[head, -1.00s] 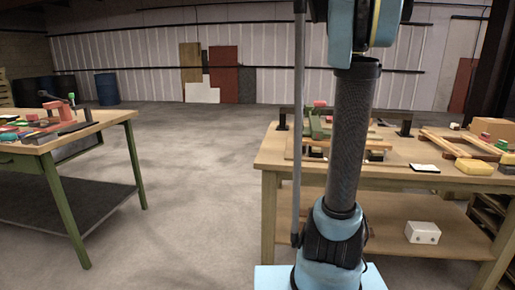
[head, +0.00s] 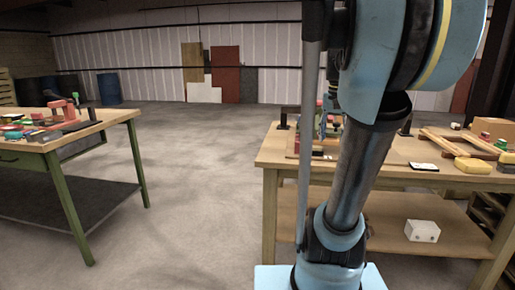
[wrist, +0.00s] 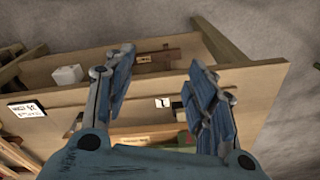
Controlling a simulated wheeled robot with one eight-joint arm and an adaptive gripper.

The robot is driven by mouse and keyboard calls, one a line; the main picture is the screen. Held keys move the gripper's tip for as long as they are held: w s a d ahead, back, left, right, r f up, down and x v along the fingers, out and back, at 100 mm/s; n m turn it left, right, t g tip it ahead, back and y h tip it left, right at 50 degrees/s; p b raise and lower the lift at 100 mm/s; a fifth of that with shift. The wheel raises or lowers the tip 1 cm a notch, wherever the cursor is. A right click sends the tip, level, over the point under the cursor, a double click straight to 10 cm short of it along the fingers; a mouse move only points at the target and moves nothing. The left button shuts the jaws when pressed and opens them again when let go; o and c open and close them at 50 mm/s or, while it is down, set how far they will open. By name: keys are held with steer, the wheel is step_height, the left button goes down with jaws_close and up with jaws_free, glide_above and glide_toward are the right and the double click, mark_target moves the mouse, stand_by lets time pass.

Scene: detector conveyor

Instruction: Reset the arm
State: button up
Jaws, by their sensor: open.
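My gripper (wrist: 157,85) shows in the wrist view with its two blue fingers spread apart and nothing between them. It hangs over the right workbench, whose wooden top (wrist: 255,88) fills much of that view. In the head view my blue and dark arm stands in front of that workbench (head: 275,160) and hides part of its top.
The right bench carries a wooden frame (head: 452,146), a yellow block (head: 473,166) and a cardboard box (head: 494,128). A white box (head: 422,231) sits on its lower shelf. A left bench (head: 100,125) holds several coloured items. Open concrete floor (head: 205,190) lies between the benches.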

steer(key=s+a+f+n, duration=0.3)
steer(key=s+f, duration=0.4)
steer(key=f, duration=0.3)
steer(key=s+a+f+n+t, duration=0.1)
steer(key=s+a+f+n, duration=0.2)
steer(key=s+f, duration=0.5)
step_height(320, 180, down, 3)
steer(key=shift+s+a+f+n, duration=0.15)
steer(key=shift+a+n, duration=0.15)
steer(key=shift+a, duration=0.55)
steer(key=shift+w+f, duration=0.2)
steer(key=shift+w, duration=0.25)
